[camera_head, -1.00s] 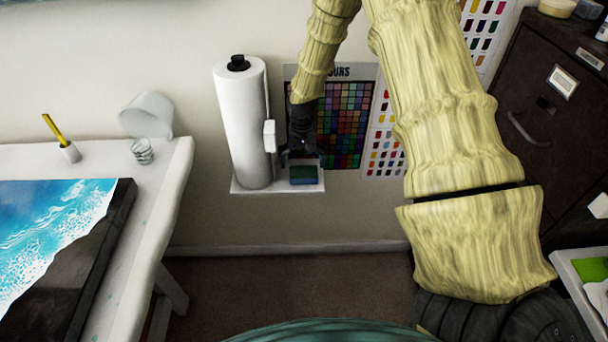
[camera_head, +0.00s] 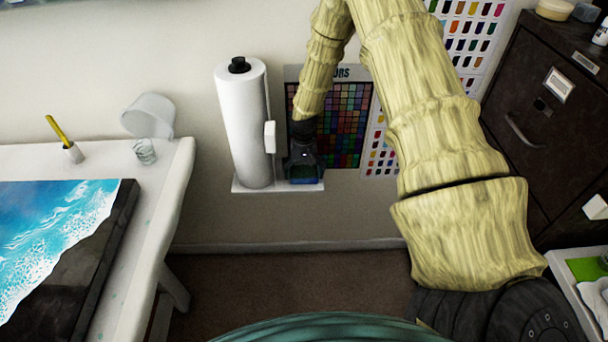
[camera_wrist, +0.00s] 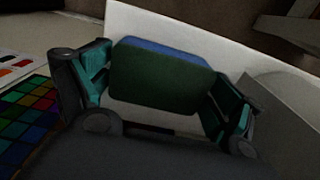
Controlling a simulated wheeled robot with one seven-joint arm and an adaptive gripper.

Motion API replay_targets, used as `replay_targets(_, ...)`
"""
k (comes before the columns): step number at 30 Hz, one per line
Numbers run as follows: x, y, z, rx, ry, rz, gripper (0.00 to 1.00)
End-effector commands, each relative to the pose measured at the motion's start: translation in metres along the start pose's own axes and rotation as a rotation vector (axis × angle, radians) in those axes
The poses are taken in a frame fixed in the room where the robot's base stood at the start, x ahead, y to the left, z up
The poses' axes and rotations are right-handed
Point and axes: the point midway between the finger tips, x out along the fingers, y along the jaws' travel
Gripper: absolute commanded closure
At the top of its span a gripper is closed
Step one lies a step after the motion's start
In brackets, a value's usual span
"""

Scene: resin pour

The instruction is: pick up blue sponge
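The blue sponge (camera_head: 303,180) has a dark green top layer. It lies on a small white wall shelf (camera_head: 244,187), to the right of the paper towel roll. In the wrist view the sponge (camera_wrist: 160,76) sits between the two teal-padded fingers of my gripper (camera_wrist: 160,88). The fingers are open, one at each side of the sponge. The left finger is close to it, and I cannot tell whether either finger touches. In the head view my gripper (camera_head: 303,166) is down over the sponge and hides part of it.
The white paper towel roll (camera_head: 246,125) stands close on the left of my gripper. Colour charts (camera_head: 345,120) hang on the wall behind. A white table (camera_head: 170,190) with a blue resin picture is at left; a dark cabinet (camera_head: 545,100) is at right.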

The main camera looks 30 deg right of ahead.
Motion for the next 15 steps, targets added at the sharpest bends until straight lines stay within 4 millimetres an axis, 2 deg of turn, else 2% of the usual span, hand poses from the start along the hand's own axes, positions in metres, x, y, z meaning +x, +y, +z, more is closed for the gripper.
replay_targets(3,-0.0001,0.0000,0.0000,0.000,0.000,0.000,0.24)
replay_targets(15,-0.0015,0.0001,0.0000,0.000,0.000,0.000,0.25)
